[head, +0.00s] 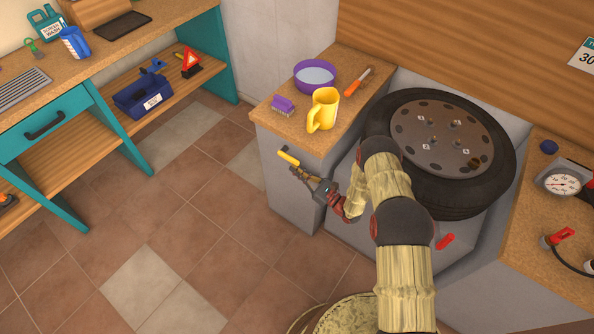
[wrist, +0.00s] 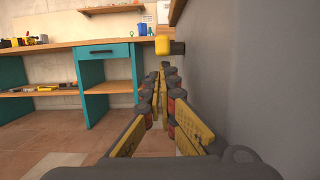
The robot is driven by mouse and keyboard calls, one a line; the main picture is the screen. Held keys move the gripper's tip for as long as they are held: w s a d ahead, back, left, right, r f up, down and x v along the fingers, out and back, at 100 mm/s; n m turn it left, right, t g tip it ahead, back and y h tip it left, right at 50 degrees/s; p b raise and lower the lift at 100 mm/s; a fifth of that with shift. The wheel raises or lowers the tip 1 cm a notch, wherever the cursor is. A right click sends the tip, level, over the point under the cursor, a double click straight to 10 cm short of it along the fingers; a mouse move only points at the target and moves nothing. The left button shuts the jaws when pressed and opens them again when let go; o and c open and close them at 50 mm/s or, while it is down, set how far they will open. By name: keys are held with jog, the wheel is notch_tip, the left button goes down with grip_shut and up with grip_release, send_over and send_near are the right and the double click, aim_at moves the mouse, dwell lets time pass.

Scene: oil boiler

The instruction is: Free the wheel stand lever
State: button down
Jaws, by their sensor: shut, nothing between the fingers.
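A yellow-handled lever (head: 289,157) sticks out from the front of the grey cabinet left of the wheel. In the wrist view its yellow end (wrist: 162,45) and dark stem stand out from the grey wall, just beyond and above my fingertips. My gripper (head: 296,172) is shut and empty, just below the lever; touching or apart is not clear. In the wrist view my gripper's fingers (wrist: 163,70) meet at the tips. The wheel (head: 440,135) lies flat on its grey stand. A red handle (head: 445,241) shows low on the stand's front, partly beside my arm.
A yellow mug (head: 323,109), a purple bowl (head: 315,77), a brush (head: 284,105) and an orange-handled tool (head: 360,80) stand on the cabinet top. A gauge (head: 562,185) sits on the right counter. The tiled floor (head: 190,210) is clear at left, before the teal workbench (head: 100,140).

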aim_at(298, 163)
jog(key=shift+r, duration=0.1)
jog(key=shift+s+d+r+h+p, duration=0.1)
jog(key=shift+r+h+p, duration=0.2)
jog(key=shift+p, duration=0.45)
jog(key=shift+d+r+g+h+p, duration=0.15)
jog(key=shift+r+g+h+p, duration=0.35)
jog(key=shift+p, duration=0.4)
jog(key=p, duration=0.1)
jog(key=r+g+h+p, duration=0.1)
jog(key=p, duration=0.1)
jog(key=shift+s+d+r, duration=0.15)
jog(key=shift+r, duration=0.15)
jog(key=r+g+h+p, duration=0.1)
jog(key=h+p, duration=0.1)
jog(key=p, duration=0.1)
jog(key=shift+s+r+g, duration=0.1)
jog(key=shift+r+g, duration=0.25)
jog(key=shift+g, duration=0.05)
jog(key=shift+r, duration=0.1)
jog(key=shift+r+p, duration=0.2)
jog(key=shift+p, duration=0.1)
